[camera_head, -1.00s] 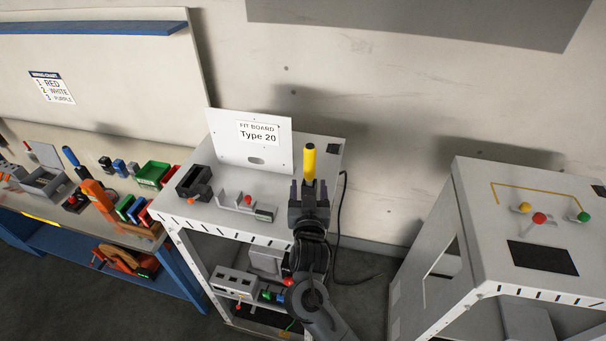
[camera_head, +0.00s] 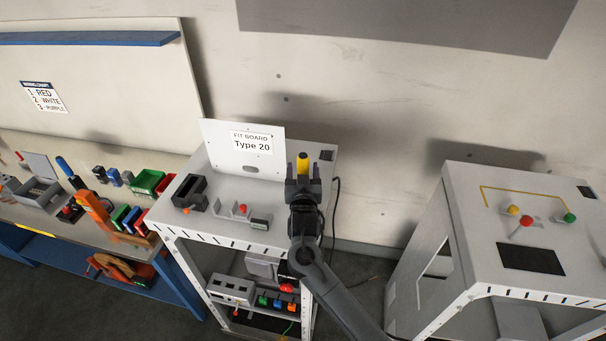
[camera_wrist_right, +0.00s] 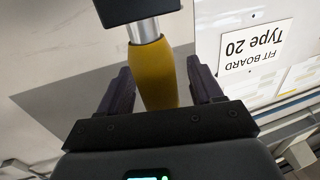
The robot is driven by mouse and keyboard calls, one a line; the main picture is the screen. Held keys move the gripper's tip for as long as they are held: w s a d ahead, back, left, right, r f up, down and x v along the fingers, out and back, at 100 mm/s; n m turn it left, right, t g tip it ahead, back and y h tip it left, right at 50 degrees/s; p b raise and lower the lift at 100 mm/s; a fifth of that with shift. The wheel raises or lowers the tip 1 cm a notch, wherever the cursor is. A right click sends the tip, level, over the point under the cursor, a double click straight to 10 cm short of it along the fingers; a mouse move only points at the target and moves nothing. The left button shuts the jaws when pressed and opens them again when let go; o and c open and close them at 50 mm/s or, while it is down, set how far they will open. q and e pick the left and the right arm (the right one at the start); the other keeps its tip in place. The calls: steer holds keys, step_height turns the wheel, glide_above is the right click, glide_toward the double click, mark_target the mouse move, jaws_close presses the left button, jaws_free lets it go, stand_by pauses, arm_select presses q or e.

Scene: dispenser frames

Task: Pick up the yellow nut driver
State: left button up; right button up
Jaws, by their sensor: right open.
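The yellow nut driver (camera_head: 303,161) is at the back right of the white cart top, its yellow handle showing above my right gripper (camera_head: 303,172). In the right wrist view the yellow handle (camera_wrist_right: 157,72) lies between the two dark fingers of my right gripper (camera_wrist_right: 160,78). The fingers are open, with gaps on both sides of the handle. A metal shaft (camera_wrist_right: 145,31) runs from the handle to a dark block (camera_wrist_right: 135,8) at the top edge. The gripper hides the lower handle in the head view. My left gripper is not in view.
The upright Type 20 fit board (camera_head: 243,158) stands left of my right gripper. A black holder (camera_head: 188,191) and a grey bracket (camera_head: 237,211) sit on the cart top. A workbench with tools is at left, and a white cabinet (camera_head: 465,235) stands at right.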

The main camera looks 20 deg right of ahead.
steer(key=shift+w+d, duration=0.1)
steer(key=shift+w, duration=0.2)
jaws_close()
steer(key=shift+r, duration=0.1)
stand_by(0.4)
